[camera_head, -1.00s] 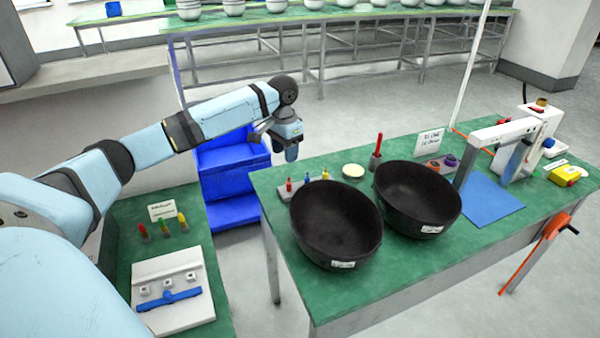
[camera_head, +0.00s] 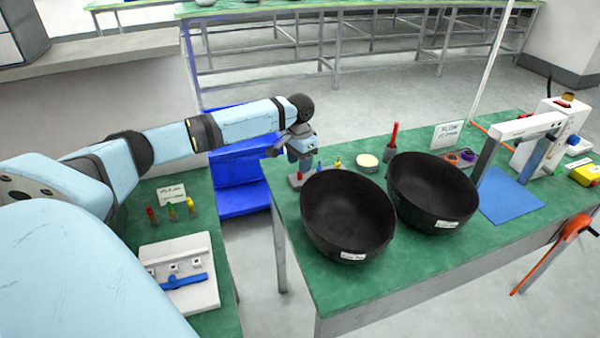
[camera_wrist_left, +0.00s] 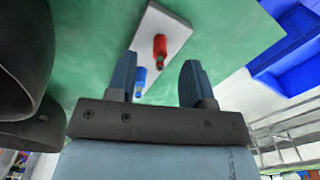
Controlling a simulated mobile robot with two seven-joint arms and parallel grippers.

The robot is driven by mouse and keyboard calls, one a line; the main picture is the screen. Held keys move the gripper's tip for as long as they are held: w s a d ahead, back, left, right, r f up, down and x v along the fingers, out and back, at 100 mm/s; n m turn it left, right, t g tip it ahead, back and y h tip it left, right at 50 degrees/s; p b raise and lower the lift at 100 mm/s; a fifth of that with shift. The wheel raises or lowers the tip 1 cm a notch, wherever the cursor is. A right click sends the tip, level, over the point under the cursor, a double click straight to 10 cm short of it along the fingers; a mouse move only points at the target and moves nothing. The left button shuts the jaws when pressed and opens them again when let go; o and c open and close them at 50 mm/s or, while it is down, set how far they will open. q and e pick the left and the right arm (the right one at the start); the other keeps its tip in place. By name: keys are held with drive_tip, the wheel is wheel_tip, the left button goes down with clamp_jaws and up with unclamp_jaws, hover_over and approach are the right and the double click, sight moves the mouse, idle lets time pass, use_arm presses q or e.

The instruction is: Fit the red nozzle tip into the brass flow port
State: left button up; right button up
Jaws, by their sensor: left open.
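My left gripper (camera_head: 300,160) is open and empty, fingers pointing down over the left end of the green bench. In the left wrist view a red tip (camera_wrist_left: 160,48) stands on a pale holder block (camera_wrist_left: 167,25) and appears between and beyond the open fingers. A blue tip (camera_wrist_left: 140,78) stands beside it, close to one finger in the picture. I cannot make out the brass flow port. My right gripper is not in view.
Two black bowls (camera_head: 347,216) and (camera_head: 433,192) stand right of the holder. Behind them are a pale disc (camera_head: 367,161), a taller red piece (camera_head: 393,136) and a sign (camera_head: 447,134). A blue mat (camera_head: 508,195) lies farther right. A side table (camera_head: 222,252) holds more coloured tips.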

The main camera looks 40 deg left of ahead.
use_arm(q)
wheel_tip(320, 180, down, 4)
drive_tip(key=shift+w+r, duration=0.15)
drive_tip(key=shift+r, duration=0.05)
clamp_jaws()
drive_tip(key=shift+r, duration=0.1)
wheel_tip(320, 180, up, 20)
drive_tip(key=p, duration=0.2)
